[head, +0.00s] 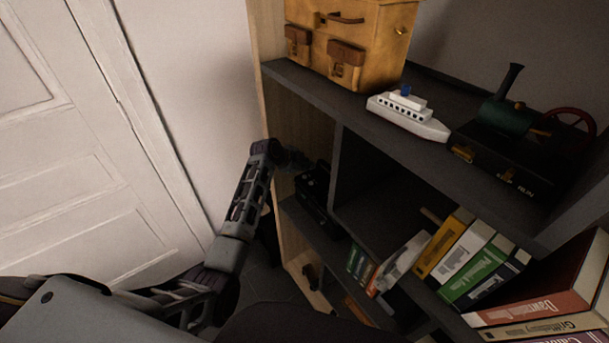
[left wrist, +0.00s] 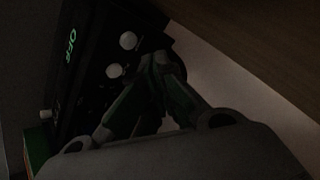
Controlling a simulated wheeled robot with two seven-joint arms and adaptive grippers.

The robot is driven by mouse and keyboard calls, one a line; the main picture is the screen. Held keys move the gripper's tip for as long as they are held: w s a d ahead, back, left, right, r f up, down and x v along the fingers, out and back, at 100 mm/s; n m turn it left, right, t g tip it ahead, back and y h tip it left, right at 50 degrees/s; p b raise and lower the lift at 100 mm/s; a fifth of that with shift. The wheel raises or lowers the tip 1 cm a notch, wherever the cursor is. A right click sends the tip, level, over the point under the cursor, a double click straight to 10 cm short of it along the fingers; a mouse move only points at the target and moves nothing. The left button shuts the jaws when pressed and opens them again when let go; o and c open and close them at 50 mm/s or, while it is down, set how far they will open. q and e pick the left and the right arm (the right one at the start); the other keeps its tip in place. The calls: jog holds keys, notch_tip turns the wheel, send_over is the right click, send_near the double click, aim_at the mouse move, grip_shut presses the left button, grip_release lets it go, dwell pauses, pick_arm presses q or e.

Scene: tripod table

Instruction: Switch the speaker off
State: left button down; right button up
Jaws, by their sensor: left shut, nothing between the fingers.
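The speaker (head: 316,194) is a black box in the left compartment of the shelf, partly hidden by my left arm in the head view. In the left wrist view its dark front panel (left wrist: 85,82) shows green glowing letters that read OFF. Two round pale knobs (left wrist: 128,41) sit on the panel, and a small pale piece shows lower left. My left gripper (left wrist: 158,62) is shut and empty, its fingertips close to the panel beside the knobs. I cannot tell whether they touch it. In the head view the left gripper (head: 291,160) is dark and reaches into the compartment.
The wooden side panel (head: 294,232) of the shelf is close to my left arm. A yellow case (head: 375,45), a white toy ship (head: 408,114) and a toy steam engine (head: 505,125) stand on top. Books (head: 470,260) fill lower right compartments. A white door (head: 75,150) is at left.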

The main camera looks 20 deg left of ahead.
aim_at(306, 179)
pick_arm(q)
jog(key=shift+r+p, duration=1)
jog(key=shift+r, duration=0.45)
jog(key=shift+r+p, duration=0.3)
jog(key=shift+r, duration=0.1)
jog(key=shift+f, duration=0.1)
